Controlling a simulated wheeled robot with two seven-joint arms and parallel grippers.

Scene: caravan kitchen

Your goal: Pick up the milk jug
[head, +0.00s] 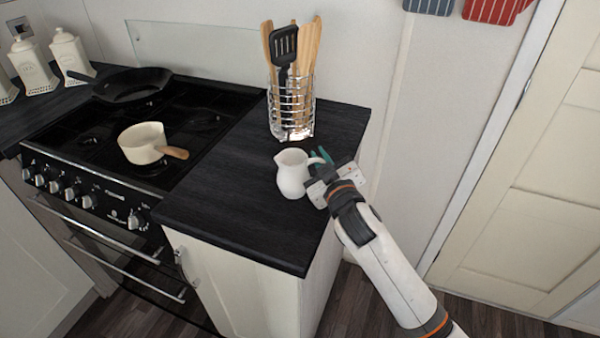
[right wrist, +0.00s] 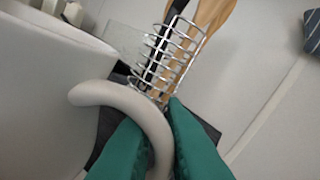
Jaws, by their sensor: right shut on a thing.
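The white milk jug (head: 292,174) stands upright on the dark worktop right of the stove, its handle toward the right. My right gripper (head: 322,160) comes in from the lower right and is shut on the jug's handle. In the right wrist view the jug's body (right wrist: 45,95) fills the left side, and its curved handle (right wrist: 140,108) passes between the two green fingers (right wrist: 155,140). I cannot tell whether the jug's base touches the worktop. My left gripper is not in view.
A wire utensil holder (head: 291,108) with wooden tools and a black spatula stands just behind the jug. A cream saucepan (head: 142,143) and a black frying pan (head: 132,84) sit on the stove. The worktop (head: 225,205) left and front of the jug is clear.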

